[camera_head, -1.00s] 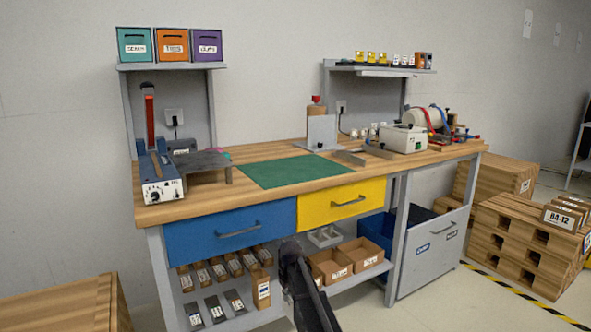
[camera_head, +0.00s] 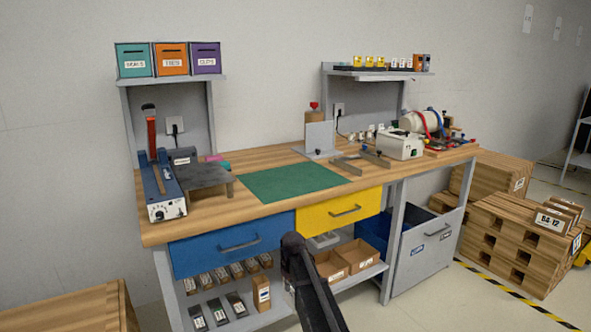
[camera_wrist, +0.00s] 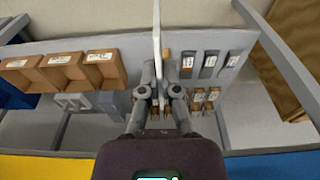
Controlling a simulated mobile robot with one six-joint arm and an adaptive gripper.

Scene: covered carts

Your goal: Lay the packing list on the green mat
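The green mat (camera_head: 291,183) lies flat and bare on the wooden bench top. My gripper (camera_wrist: 158,75) points down in front of the bench, over the lower shelf in the wrist view. A thin white sheet (camera_wrist: 156,30) stands edge-on between its fingers, and they look shut on it. I take it for the packing list; no print shows from this angle. In the head view, my dark arm rises at the bottom middle, before the drawers, below and in front of the mat. The fingers and the sheet are not clear there.
The blue drawer (camera_head: 232,241) and yellow drawer (camera_head: 340,210) are shut under the bench top. A dark raised plate (camera_head: 197,180) stands left of the mat, and grey metal brackets (camera_head: 350,168) lie right of it. The lower shelf holds cardboard boxes (camera_head: 355,256).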

